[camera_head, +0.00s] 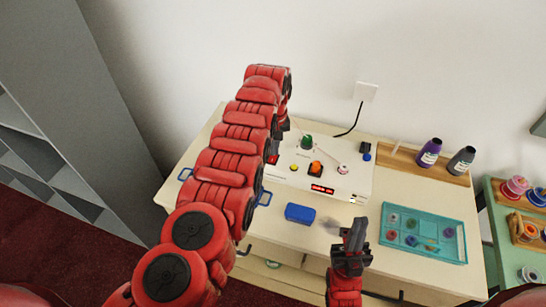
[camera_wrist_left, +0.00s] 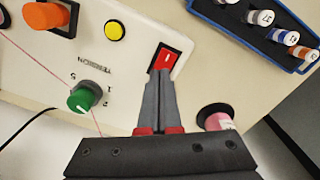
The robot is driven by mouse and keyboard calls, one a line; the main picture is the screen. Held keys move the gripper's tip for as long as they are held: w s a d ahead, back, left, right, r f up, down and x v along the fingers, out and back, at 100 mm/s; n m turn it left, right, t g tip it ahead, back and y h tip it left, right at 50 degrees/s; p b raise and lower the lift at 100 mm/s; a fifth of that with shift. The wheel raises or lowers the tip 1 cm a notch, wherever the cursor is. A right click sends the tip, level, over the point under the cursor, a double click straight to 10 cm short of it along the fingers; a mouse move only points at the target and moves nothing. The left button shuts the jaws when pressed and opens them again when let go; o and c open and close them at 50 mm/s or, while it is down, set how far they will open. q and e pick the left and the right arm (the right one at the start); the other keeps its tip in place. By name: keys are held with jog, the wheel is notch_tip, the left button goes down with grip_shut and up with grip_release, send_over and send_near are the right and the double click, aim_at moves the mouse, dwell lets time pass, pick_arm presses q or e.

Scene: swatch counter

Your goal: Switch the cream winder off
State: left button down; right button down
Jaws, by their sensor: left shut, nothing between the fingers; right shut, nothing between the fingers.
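The cream winder (camera_head: 350,184) stands at the back of the counter. It has a green tension knob (camera_head: 307,142), a yellow button (camera_head: 294,167), an orange knob (camera_head: 316,168) and a red display (camera_head: 322,189) with bright marks. Its red rocker switch (camera_wrist_left: 168,57) sits in a dark frame in the left wrist view. My left gripper (camera_wrist_left: 160,76) is shut and empty, its tips at the switch's lower edge; I cannot tell whether they touch it. My right gripper (camera_head: 356,232) is shut and empty above the counter's front.
A blue box (camera_head: 300,213) lies in front of the winder. A teal tray (camera_head: 458,256) holds small pieces at right. A wooden rack (camera_head: 402,163) carries bottles behind it. A blue-rimmed tray with small spools (camera_wrist_left: 236,14) is partly under my left arm. A black cord reaches the wall outlet (camera_head: 366,91).

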pick_arm(q)
jog(key=shift+f, duration=0.15)
notch_tip(320, 180, up, 5)
jog(key=p, duration=0.3)
jog(key=shift+p, duration=0.35)
jog(key=shift+r+p, duration=0.55)
jog(key=shift+r, duration=0.5)
jog(key=shift+f, duration=0.1)
